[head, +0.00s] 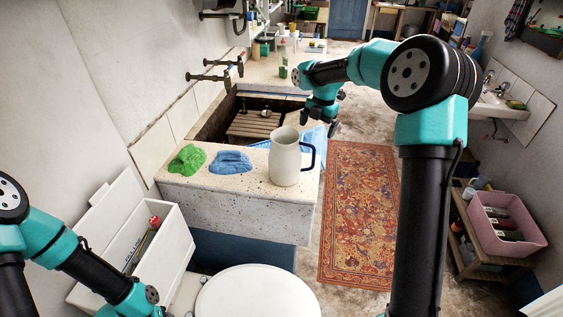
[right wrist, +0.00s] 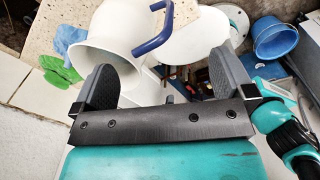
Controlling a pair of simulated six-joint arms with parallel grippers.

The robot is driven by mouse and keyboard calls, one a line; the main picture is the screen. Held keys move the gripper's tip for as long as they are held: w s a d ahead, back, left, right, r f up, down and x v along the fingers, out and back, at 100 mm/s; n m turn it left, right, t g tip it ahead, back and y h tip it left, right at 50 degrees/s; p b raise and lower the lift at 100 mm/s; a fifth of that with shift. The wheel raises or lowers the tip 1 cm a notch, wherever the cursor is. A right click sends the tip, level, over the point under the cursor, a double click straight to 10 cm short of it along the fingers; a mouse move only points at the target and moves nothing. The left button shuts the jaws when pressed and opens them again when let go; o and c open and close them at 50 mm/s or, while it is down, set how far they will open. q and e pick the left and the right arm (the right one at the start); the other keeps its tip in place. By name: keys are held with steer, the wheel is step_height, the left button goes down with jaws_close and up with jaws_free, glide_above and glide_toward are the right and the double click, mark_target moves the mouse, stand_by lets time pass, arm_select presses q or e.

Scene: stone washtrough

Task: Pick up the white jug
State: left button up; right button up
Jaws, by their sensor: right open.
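The white jug (head: 285,160) stands upright on the front end of the speckled stone trough, its dark blue handle (head: 309,157) to the right in the head view. My right gripper (head: 320,122) is beyond and above the jug, to its upper right. In the right wrist view the gripper (right wrist: 161,78) is open, its two grey fingers spread. The jug (right wrist: 118,25) shows behind the fingers, partly covered by the left one; its handle also shows. No hold on the jug is visible. My left arm shows at the lower left, its gripper out of view.
A green cloth (head: 187,159) and a blue cloth (head: 231,161) lie left of the jug. The trough basin holds a wooden rack (head: 254,124). A white round lid (head: 257,293) is in front. A blue bucket (right wrist: 275,38) shows in the wrist view. A patterned rug (head: 360,215) lies right.

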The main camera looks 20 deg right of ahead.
mark_target(307, 144)
steer(key=a+r+n+h, duration=0.1)
steer(key=a+r+n, duration=0.2)
steer(key=r, duration=0.5)
steer(key=shift+w+r+n+g, duration=0.2)
steer(key=shift+r+n+g, duration=0.15)
steer(key=shift+n, duration=0.25)
step_height(307, 144, down, 12)
steer(key=shift+f, duration=0.2)
steer(key=shift+f, duration=0.1)
steer(key=shift+w+f, duration=0.15)
steer(key=shift+f, duration=1.1)
steer(key=shift+w+f, duration=0.1)
steer(key=shift+f, duration=1.1)
steer(key=shift+c, duration=0.5)
